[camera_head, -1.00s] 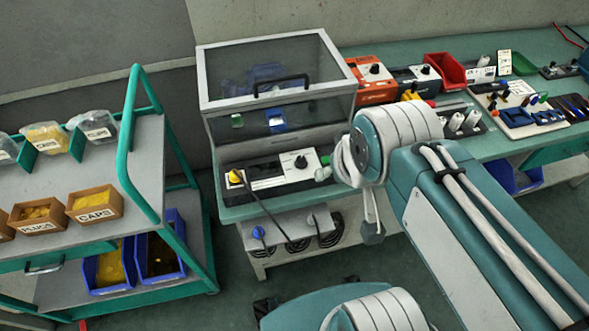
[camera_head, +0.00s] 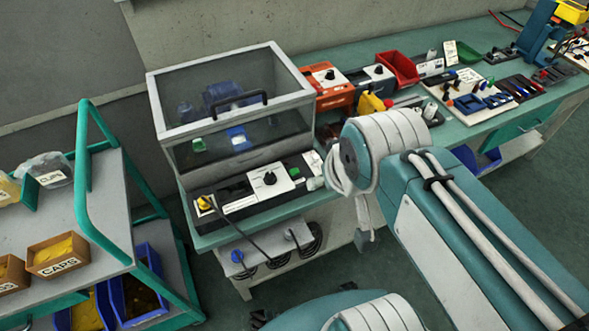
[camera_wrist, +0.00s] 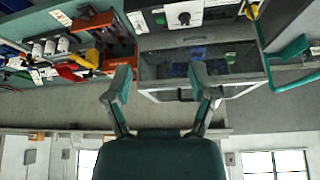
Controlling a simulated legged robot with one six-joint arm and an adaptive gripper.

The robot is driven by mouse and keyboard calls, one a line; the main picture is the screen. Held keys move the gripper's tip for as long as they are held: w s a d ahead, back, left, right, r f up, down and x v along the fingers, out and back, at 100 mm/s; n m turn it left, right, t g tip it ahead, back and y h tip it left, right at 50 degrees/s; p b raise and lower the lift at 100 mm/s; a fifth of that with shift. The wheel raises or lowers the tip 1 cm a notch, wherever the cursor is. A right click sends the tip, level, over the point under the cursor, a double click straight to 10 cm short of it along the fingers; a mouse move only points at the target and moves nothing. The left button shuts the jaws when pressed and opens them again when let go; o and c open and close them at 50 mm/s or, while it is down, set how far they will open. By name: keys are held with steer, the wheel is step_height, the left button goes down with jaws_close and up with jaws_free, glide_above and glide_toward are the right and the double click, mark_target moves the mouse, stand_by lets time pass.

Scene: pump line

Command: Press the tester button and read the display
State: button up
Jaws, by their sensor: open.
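A long tester-like device (camera_head: 243,190) with a black knob and a white panel lies on the green bench, in front of a clear-lidded case. A yellow plug (camera_head: 204,202) with a dark cable sits at its left end. A button or display reading is too small to make out. In the upside-down wrist view, the knobbed white panel (camera_wrist: 186,14) is at the top edge. My gripper (camera_wrist: 160,82) is open and empty there, its fingers apart and touching nothing visible. In the head view my gripper is hidden behind my arm.
The clear-lidded case (camera_head: 183,131) stands behind the device, lid closed. An orange device (camera_head: 335,96) and a red bin (camera_head: 398,69) stand further right. A green-framed cart (camera_head: 82,160) with boxes of caps is at left. Blue and dark plugs with cables hang below the bench edge.

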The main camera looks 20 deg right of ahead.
jaws_close()
stand_by(1.4)
